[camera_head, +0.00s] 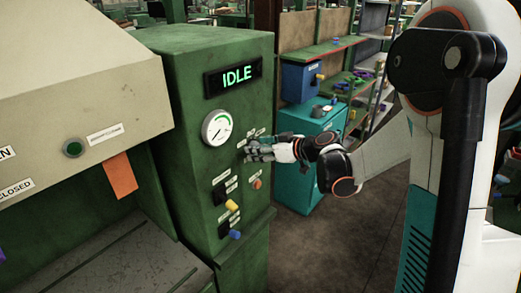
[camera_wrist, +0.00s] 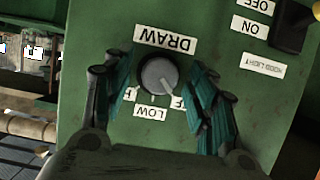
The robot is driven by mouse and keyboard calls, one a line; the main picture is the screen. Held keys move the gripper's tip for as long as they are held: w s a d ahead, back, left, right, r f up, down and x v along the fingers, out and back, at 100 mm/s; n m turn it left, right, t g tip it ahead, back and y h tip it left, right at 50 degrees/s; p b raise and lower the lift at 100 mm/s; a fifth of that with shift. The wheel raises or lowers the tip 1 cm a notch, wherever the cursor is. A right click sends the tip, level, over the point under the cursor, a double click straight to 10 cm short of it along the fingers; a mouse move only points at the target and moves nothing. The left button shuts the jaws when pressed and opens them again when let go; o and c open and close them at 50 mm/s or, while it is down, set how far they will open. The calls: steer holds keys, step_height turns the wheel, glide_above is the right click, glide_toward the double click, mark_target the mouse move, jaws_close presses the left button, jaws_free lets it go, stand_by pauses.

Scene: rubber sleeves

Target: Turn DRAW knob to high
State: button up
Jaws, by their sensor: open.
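The DRAW knob (camera_wrist: 158,74) is a round grey dial on the green panel, seen upside down in the wrist view. The DRAW label (camera_wrist: 165,40) is above it in that picture and the LOW label (camera_wrist: 152,112) below it. Its pale mark seems to point to the lower right, toward a partly covered label. Another label at the lower left is mostly hidden by a finger. My gripper (camera_head: 258,150) is at the front of the green cabinet (camera_head: 185,80). Its teal fingers are open, one on each side of the knob; I cannot tell whether they touch it.
A teal cabinet (camera_head: 312,135) stands behind my gripper.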

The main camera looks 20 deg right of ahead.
steer(key=c, duration=1.1)
steer(key=shift+o, duration=0.2)
steer(key=shift+m+y, duration=0.3)
steer(key=m+y+b, duration=0.2)
steer(key=m+b, duration=0.1)
steer(key=m, duration=0.1)
steer(key=m+y+b, duration=0.2)
steer(key=m+b, duration=0.1)
steer(key=m, duration=0.1)
steer(key=m+g+y+b, duration=0.1)
steer(key=m+y+b, duration=0.1)
steer(key=m+b, duration=0.2)
steer(key=shift+w+d+f+m+y, duration=0.2)
steer(key=shift+d+f+m+y, duration=0.1)
steer(key=shift+f+y, duration=0.1)
steer(key=shift+r, duration=0.1)
